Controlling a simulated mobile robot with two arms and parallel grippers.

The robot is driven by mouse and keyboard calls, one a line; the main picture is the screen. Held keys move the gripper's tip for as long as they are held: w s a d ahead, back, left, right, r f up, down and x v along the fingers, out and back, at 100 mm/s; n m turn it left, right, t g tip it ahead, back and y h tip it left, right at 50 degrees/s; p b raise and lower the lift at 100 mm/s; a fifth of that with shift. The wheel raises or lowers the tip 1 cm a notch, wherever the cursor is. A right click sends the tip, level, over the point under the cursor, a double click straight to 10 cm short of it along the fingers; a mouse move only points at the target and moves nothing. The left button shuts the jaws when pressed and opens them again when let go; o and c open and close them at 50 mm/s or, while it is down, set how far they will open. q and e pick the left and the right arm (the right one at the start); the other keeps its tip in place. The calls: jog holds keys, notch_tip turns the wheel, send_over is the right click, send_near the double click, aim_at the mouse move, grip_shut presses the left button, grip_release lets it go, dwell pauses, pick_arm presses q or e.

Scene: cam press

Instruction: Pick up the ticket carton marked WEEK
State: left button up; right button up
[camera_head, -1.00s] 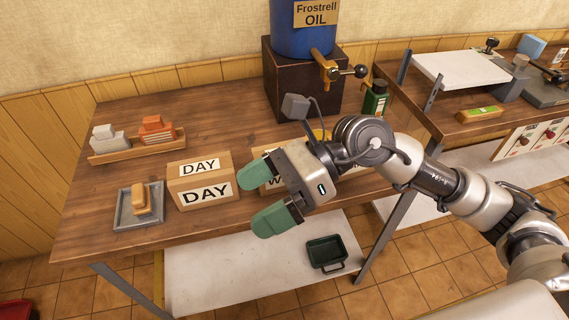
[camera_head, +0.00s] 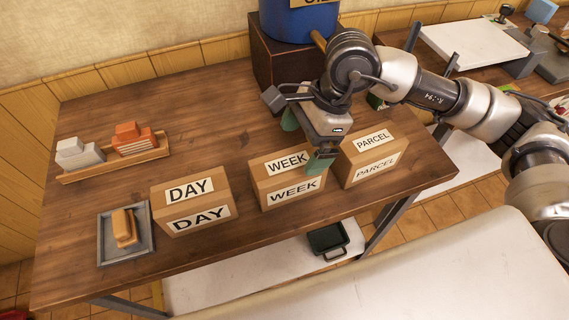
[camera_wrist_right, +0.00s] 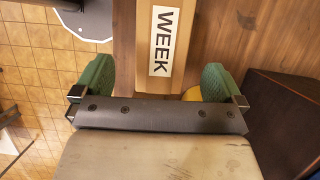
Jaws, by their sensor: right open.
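The carton marked WEEK (camera_head: 288,187) is a brown box with white labels on its top and front, standing on the wooden table between two other cartons. My right gripper (camera_head: 305,143) is open, with green fingers pointing down at the carton's rear right; one finger overlaps the carton's right end in the head view. In the right wrist view, the WEEK carton (camera_wrist_right: 163,40) lies ahead, between the lines of the open fingers (camera_wrist_right: 155,82), with a gap on each side. Nothing is held. My left gripper is not in view.
The DAY carton (camera_head: 190,205) stands left and the PARCEL carton (camera_head: 368,158) close on the right. A grey tray (camera_head: 103,250) with a tan block, a wooden rack (camera_head: 115,165) and a dark box (camera_head: 285,65) under a blue drum (camera_head: 297,22) share the table.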

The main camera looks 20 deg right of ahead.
aim_at(289, 162)
jog(key=x, duration=0.3)
jog(key=shift+s+a, duration=0.1)
jog(key=shift+s, duration=0.2)
jog(key=shift+w+a+f+p, duration=0.1)
jog(key=shift+f+p, duration=0.15)
jog(key=shift+p, duration=0.05)
jog(key=x, duration=0.1)
jog(key=p+x, duration=0.1)
jog(key=x, duration=0.2)
jog(key=shift+w+a+f+p, duration=0.15)
jog(key=shift+w+p, duration=0.15)
jog(key=shift+f, duration=0.25)
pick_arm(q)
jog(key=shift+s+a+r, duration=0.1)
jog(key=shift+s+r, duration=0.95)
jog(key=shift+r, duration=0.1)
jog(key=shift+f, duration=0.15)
pick_arm(e)
jog(key=shift+f, duration=0.1)
jog(key=c, duration=1.4)
